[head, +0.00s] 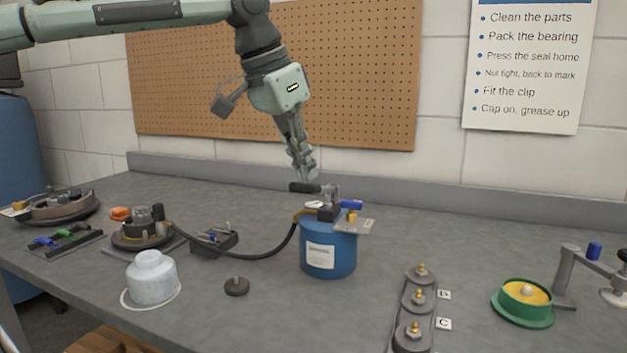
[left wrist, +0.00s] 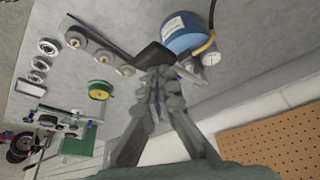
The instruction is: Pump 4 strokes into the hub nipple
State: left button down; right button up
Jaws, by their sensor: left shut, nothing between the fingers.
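A blue grease pump drum (head: 328,255) with a white label stands mid-bench; it also shows in the left wrist view (left wrist: 182,42). Its black lever handle (head: 304,188) points left from the grey pump head (head: 329,202). A black hose (head: 255,256) runs from the pump to the hub (head: 143,232) at the left; whether its end sits on the nipple is too small to tell. My left gripper (head: 304,176) is shut and empty, fingertips pointing down just above the handle. In the left wrist view the fingertips (left wrist: 160,76) overlap the handle (left wrist: 154,56); contact is unclear. My right gripper is out of view.
A white tub (head: 151,277) and a small dark knob piece (head: 236,287) lie in front. A strip with several brass-tipped posts (head: 419,299), a green dish of yellow grease (head: 525,300) and a grey stand (head: 568,275) are at the right. A pegboard (head: 350,80) hangs behind.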

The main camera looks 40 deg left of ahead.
aim_at(302, 184)
pick_arm(q)
jog(key=shift+f, duration=0.15)
jog(key=shift+s+d+f, duration=0.1)
jog(key=shift+s+f, duration=0.1)
jog(key=shift+f, duration=0.35)
jog(key=shift+s+f, duration=0.15)
jog(key=shift+f, duration=0.45)
jog(key=shift+f+b, duration=0.2)
jog(key=shift+b, duration=0.1)
jog(key=shift+s+f, duration=0.15)
jog(key=shift+f, duration=0.8)
